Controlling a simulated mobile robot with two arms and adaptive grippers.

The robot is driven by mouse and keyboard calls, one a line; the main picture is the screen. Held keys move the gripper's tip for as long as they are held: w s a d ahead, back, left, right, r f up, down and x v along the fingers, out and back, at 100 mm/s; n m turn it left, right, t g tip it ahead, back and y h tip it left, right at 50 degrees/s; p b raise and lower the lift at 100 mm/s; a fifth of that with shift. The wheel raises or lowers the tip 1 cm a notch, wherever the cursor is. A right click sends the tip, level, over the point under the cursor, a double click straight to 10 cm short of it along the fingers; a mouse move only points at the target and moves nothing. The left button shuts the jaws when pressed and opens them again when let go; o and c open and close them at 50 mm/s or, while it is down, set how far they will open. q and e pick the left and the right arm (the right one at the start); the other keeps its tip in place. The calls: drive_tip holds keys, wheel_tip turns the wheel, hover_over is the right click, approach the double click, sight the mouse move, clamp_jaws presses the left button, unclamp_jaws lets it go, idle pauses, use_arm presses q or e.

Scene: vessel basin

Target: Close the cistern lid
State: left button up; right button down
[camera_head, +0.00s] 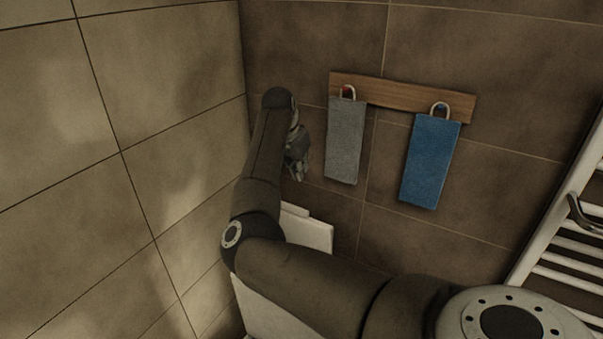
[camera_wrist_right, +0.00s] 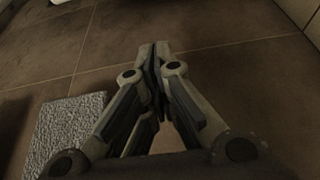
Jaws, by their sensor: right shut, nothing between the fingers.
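A white panel (camera_head: 308,232), perhaps the cistern lid, shows partly behind my right arm, low against the dark wall. Another white surface (camera_head: 262,312) shows below it, mostly covered by the same arm. I cannot tell from this view whether the lid is raised or down. My right gripper (camera_head: 299,170) is above the white panel, apart from it and near the wall corner. In the right wrist view its fingertips (camera_wrist_right: 154,48) meet with nothing between them. My left gripper is not in view.
A wooden rack (camera_head: 385,96) on the dark wall holds a grey towel (camera_head: 345,140) and a blue towel (camera_head: 430,160), just right of my right gripper. A white towel radiator (camera_head: 548,225) is at the right. A grey mat (camera_wrist_right: 65,130) lies on the tiled floor.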

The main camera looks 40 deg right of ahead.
use_arm(q)
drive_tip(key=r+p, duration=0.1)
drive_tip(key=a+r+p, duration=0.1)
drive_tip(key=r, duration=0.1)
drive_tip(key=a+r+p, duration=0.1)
drive_tip(key=p, duration=0.1)
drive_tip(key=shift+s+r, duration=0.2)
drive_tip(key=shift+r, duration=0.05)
use_arm(e)
wheel_tip(320, 180, down, 8)
drive_tip(key=a, duration=0.1)
drive_tip(key=shift+s+r, duration=0.15)
drive_tip(key=shift+s, duration=0.05)
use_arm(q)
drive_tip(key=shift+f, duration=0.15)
use_arm(e)
drive_tip(key=shift+w+a, duration=0.1)
drive_tip(key=shift+a, duration=0.15)
